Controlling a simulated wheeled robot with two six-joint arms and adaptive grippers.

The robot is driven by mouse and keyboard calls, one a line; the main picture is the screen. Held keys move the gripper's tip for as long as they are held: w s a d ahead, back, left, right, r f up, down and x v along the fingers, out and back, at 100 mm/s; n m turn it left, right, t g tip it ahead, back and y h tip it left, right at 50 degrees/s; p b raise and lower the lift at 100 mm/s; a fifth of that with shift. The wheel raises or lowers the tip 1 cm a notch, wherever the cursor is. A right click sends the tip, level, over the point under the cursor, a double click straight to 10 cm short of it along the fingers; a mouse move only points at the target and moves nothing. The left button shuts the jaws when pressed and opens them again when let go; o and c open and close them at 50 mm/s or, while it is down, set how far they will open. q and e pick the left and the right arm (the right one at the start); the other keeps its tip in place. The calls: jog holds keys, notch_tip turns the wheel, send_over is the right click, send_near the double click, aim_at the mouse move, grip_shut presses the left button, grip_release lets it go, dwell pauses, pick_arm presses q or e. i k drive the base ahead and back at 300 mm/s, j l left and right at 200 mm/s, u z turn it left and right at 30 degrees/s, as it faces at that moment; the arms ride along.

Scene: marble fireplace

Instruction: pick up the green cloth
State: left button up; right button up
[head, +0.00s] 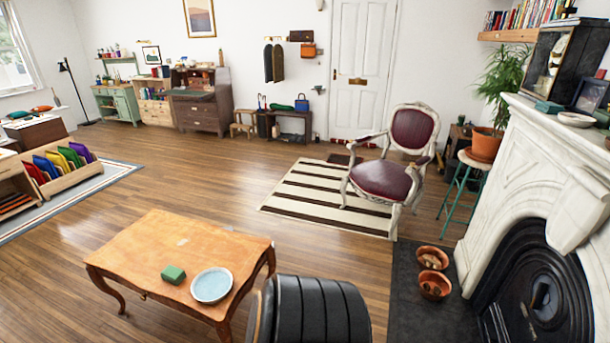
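A small green block-shaped item (173,274), which may be the green cloth folded up, lies on the orange-brown wooden table (180,240) in the lower left of the head view. It is left of a pale blue round plate (211,285) and apart from it. Its material is too small to tell. Neither of my grippers shows in this view.
A black ribbed rounded object (322,308) stands at the table's right. A rack of coloured items (62,160), one of them green, is at the left. A red-seated armchair (384,178) stands on a striped rug (300,190). Open wooden floor lies behind the table.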

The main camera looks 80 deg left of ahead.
aim_at(173, 276)
jog(key=u, duration=3.95)
